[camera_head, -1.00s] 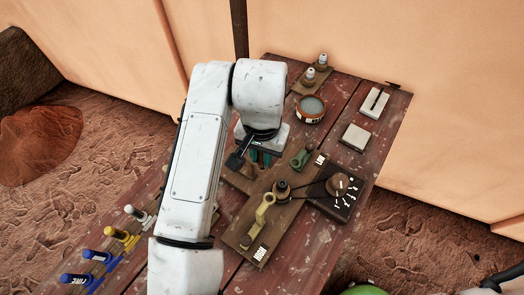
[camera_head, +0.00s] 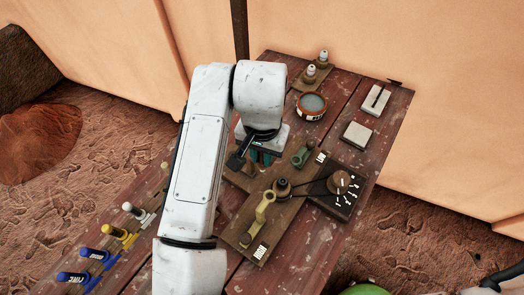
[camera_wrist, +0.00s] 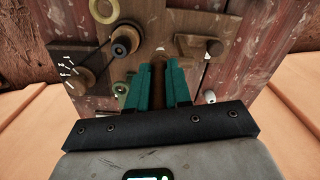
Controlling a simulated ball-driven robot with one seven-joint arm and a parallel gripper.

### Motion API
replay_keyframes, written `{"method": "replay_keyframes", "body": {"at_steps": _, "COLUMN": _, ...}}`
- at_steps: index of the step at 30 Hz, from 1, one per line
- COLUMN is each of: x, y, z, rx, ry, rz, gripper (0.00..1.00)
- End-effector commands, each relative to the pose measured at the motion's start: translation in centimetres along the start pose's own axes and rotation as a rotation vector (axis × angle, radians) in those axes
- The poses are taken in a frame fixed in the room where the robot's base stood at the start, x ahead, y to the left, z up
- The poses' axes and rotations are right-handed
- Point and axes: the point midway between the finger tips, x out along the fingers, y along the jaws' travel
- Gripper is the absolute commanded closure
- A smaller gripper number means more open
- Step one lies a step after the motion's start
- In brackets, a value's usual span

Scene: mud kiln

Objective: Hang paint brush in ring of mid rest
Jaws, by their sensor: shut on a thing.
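My gripper (camera_wrist: 158,72) shows two teal fingers in the wrist view, shut on a narrow brown shape (camera_wrist: 157,80) that looks like the paint brush's handle. The rest of the brush is hidden. In the head view my gripper (camera_head: 262,157) points down over the wooden board, partly covered by my arm. A yellow-olive rest with a ring (camera_head: 264,208) stands by the HIGH label; its ring also shows in the wrist view (camera_wrist: 103,10). A dark green rest (camera_head: 301,156) stands near the LOW label, right of my gripper. I cannot make out the mid rest clearly.
Behind are a round pot (camera_head: 311,106), small bottles (camera_head: 310,75) and pale blocks (camera_head: 357,136). Coloured handles (camera_head: 118,234) line the table's left part. The front right table top is clear.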

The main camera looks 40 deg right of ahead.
Motion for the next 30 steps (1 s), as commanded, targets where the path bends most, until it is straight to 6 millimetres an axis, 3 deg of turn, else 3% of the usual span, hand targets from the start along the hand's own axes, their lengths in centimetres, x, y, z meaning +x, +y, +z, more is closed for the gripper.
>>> {"method": "replay_keyframes", "body": {"at_steps": 27, "x": 0.81, "y": -0.04, "z": 0.02, "rx": 0.0, "ry": 0.0, "rz": 0.0, "gripper": 1.0}}
{"method": "replay_keyframes", "body": {"at_steps": 28, "x": 0.81, "y": -0.04, "z": 0.02, "rx": 0.0, "ry": 0.0, "rz": 0.0, "gripper": 0.8}}
{"method": "replay_keyframes", "body": {"at_steps": 30, "x": 0.81, "y": -0.04, "z": 0.02, "rx": 0.0, "ry": 0.0, "rz": 0.0, "gripper": 0.74}}
